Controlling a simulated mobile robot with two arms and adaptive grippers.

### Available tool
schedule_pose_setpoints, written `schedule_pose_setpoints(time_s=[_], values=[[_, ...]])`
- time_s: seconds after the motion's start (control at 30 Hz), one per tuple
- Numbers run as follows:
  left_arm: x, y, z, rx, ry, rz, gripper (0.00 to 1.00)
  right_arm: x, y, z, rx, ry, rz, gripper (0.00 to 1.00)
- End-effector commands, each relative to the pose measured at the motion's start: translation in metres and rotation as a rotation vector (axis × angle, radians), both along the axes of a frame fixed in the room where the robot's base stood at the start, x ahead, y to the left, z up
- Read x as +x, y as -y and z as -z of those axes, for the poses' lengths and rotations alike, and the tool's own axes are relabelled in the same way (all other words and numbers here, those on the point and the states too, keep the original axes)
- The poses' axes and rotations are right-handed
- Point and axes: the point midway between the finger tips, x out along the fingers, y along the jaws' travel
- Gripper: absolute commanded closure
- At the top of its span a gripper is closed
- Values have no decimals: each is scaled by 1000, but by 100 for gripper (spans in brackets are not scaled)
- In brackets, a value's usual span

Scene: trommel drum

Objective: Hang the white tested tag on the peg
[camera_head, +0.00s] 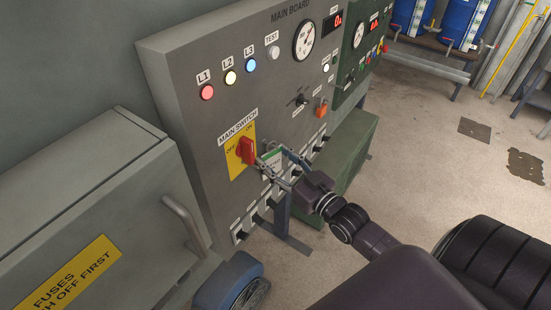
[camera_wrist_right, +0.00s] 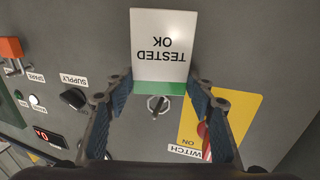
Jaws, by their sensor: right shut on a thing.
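The white tested tag (camera_wrist_right: 165,45) is between the fingertips of my right gripper (camera_wrist_right: 160,88) in the right wrist view. It has a green strip at one end, and its lettering appears upside down. In the head view my right gripper (camera_head: 276,168) is at the main board's face, just right of the red main switch handle (camera_head: 247,151), with the tag (camera_head: 271,166) partly hidden. A small round metal fitting (camera_wrist_right: 157,105) shows on the board beside the green strip; I cannot tell if it is the peg. Contact between tag and fitting is unclear. My left gripper is not in view.
The grey main board (camera_head: 220,75) carries lamps, a gauge and knobs. A grey fuse cabinet (camera_head: 90,190) with a handle stands at left. Open floor (camera_head: 420,150) lies right.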

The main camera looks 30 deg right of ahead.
Motion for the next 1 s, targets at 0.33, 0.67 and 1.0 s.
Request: schedule_pose_setpoints(time_s=[0.33,0.67,1.0], values=[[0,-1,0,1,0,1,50,0,0,0,0,0,0,30],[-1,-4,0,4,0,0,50,-4,0,0,0,-1,0,30],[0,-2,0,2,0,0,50,-54,7,2,0,-5,0,30]])
